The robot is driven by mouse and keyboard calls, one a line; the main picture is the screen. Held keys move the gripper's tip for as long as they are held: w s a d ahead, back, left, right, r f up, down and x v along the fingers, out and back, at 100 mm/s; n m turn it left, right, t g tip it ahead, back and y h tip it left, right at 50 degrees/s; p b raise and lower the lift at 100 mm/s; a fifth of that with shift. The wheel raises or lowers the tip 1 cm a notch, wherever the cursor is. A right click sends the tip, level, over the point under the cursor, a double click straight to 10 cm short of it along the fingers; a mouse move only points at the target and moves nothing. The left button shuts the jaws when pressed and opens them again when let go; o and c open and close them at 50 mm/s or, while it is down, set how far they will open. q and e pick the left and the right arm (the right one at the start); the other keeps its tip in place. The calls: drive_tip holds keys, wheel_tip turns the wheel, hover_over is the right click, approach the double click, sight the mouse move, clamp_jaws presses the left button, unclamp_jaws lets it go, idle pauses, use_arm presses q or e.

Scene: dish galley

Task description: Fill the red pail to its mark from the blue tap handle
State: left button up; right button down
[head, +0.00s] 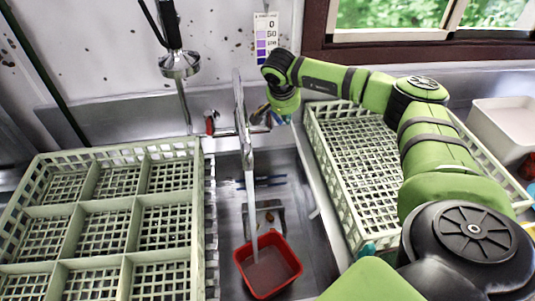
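The red pail (244,270) stands upright in the sink under the tap's spout (244,130). A pale, narrow streak, looking like running water, reaches from the spout into the pail. Greyish-brown content shows inside the pail; I cannot make out a mark or the exact level. The tap has a red handle (210,124) on its left. My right gripper (284,108) is at the right side of the tap, where the blue handle is; the gripper largely hides that handle. Its fingers are too small and covered to tell open from shut. My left gripper is out of view.
A pale green compartment rack (137,259) stands left of the sink, another pale rack (337,178) right of it under my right arm. A sprayer (180,64) hangs at upper left. A white tub (490,128) stands far right. A temperature-like chart (266,40) is on the wall.

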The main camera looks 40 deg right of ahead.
wheel_tip(320, 180, up, 8)
drive_tip(key=p, duration=0.6)
drive_tip(key=shift+s, duration=0.2)
idle(0.6)
drive_tip(key=shift+a, duration=0.1)
idle(0.4)
